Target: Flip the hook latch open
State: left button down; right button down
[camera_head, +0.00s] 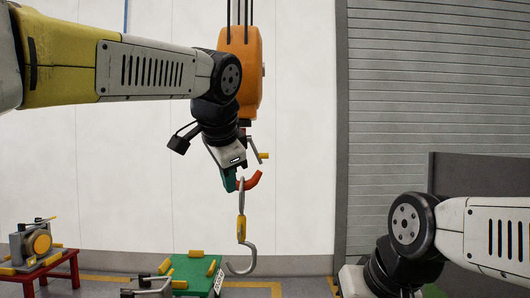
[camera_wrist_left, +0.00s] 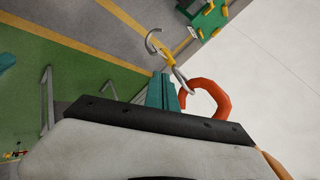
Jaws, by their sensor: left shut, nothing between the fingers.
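A red-orange hook (camera_head: 251,181) hangs below the orange hoist block (camera_head: 246,72). A metal link hangs from it, with a yellow fitting (camera_head: 241,228) and a grey open hook (camera_head: 241,268) below. My left gripper (camera_head: 230,181), with teal fingers, is shut and empty, just left of the red hook. In the left wrist view the shut fingers (camera_wrist_left: 163,92) are beside the red hook (camera_wrist_left: 210,97) and the metal link (camera_wrist_left: 182,80); I cannot tell whether they touch. A small yellow-tipped lever (camera_head: 262,156) shows behind my wrist. I cannot make out the latch's state.
A green stand (camera_head: 194,268) with yellow blocks is below the hanging hook. A red table (camera_head: 68,266) with a grey and yellow unit (camera_head: 34,243) stands at the left. A dark panel (camera_head: 480,175) is at the right. Open space surrounds the hanging hook.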

pick_arm(q)
jog(key=w+d+r+m+t, duration=0.1)
jog(key=w+d+r+m, duration=0.25)
jog(key=r, duration=0.35)
jog(key=w+d+r+m+t, duration=0.1)
jog(key=w+d+r+m, duration=0.25)
jog(key=r, duration=0.35)
send_near(265, 155)
jog(key=shift+n, duration=0.4)
jog(key=x, duration=0.5)
jog(key=shift+w+f, duration=0.15)
jog(key=shift+f, duration=0.2)
jog(key=shift+w+f, duration=0.2)
jog(key=shift+w, duration=0.3)
